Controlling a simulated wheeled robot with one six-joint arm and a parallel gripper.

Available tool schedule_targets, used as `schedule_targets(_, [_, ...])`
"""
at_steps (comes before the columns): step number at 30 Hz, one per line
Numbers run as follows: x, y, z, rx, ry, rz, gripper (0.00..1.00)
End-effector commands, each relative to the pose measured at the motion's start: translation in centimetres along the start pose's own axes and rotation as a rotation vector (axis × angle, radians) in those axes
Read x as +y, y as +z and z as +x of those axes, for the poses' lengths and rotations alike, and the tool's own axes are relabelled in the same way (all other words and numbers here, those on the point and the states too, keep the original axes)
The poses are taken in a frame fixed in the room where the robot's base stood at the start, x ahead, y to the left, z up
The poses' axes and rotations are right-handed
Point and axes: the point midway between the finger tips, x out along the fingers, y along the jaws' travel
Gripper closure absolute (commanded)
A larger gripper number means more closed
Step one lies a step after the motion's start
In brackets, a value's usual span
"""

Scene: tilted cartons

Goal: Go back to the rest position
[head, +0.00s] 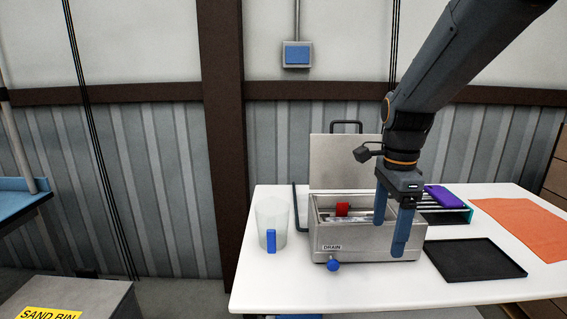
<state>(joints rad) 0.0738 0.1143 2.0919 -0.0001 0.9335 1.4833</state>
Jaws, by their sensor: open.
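My gripper (390,238) hangs from my arm at the upper right, its blue fingers pointing down and apart. It is open, and I see nothing between the fingers. It is in front of and over the right part of a grey metal box (345,240) labelled DRAIN, whose lid stands raised at the back. A red thing (342,209) shows inside the box. Part of the box's interior is hidden by the gripper. Whether a fingertip touches the box, I cannot tell.
A clear beaker (272,218) with a blue part stands left of the box on the white table (300,292). A black tray (474,260), a rack (448,215) with a purple item and an orange cloth (525,226) lie to the right.

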Motion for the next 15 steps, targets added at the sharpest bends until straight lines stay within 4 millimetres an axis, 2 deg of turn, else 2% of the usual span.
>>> schedule_targets(10, [1.1, 0.4, 1.3, 0.0, -0.003, -0.149, 0.21])
schedule_targets(15, [2.1, 0.8, 2.4, 0.001, -0.005, -0.286, 0.21])
